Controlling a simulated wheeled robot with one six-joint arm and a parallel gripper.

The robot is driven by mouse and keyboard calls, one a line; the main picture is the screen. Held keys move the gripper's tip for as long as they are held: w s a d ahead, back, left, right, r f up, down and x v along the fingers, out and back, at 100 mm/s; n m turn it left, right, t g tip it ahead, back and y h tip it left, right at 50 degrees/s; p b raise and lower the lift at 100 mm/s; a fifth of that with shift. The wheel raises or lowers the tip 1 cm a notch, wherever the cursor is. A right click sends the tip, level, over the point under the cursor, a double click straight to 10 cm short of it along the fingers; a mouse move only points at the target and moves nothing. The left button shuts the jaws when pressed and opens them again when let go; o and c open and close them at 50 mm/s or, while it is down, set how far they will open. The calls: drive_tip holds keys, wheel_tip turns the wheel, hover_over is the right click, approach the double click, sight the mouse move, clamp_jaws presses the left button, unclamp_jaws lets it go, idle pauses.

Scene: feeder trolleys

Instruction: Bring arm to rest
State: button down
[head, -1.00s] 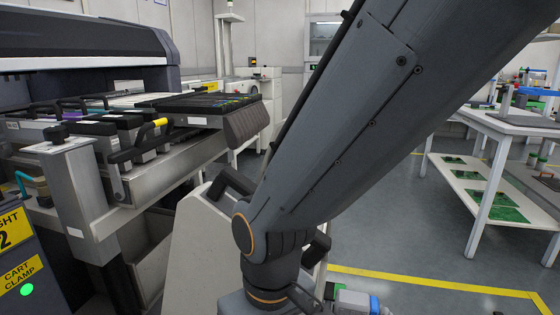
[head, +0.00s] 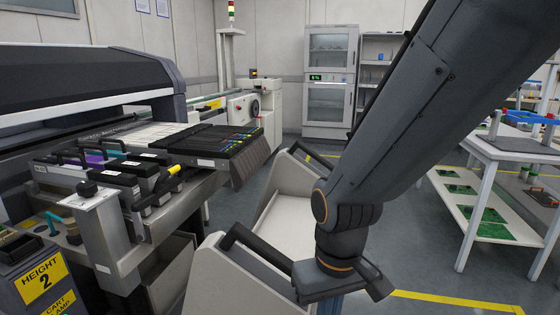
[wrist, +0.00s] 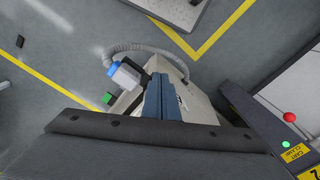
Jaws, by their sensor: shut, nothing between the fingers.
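My gripper (wrist: 160,80) shows in the wrist view as two blue-grey fingers side by side, pressed together with nothing between them. It points down over a pale trolley body and the floor. In the head view my arm comes down from the top right to a bent joint at the lower middle. My gripper's fingertips cannot be made out there. The arm's lower end is in front of a pale trolley (head: 285,225) with black handles.
A feeder machine (head: 80,75) with a bank of feeders (head: 215,148) fills the left. A post with a yellow height label (head: 42,280) stands at the lower left. A white table (head: 490,150) is at the right. A hose with a blue-capped fitting (wrist: 122,76) lies beside the fingers.

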drive_tip(key=s+d+r+m+p, duration=0.2)
drive_tip(key=d+r+m+p, duration=0.1)
drive_tip(key=d+r+p, duration=0.8)
drive_tip(key=shift+r+p, duration=0.75)
drive_tip(key=shift+r, duration=0.5)
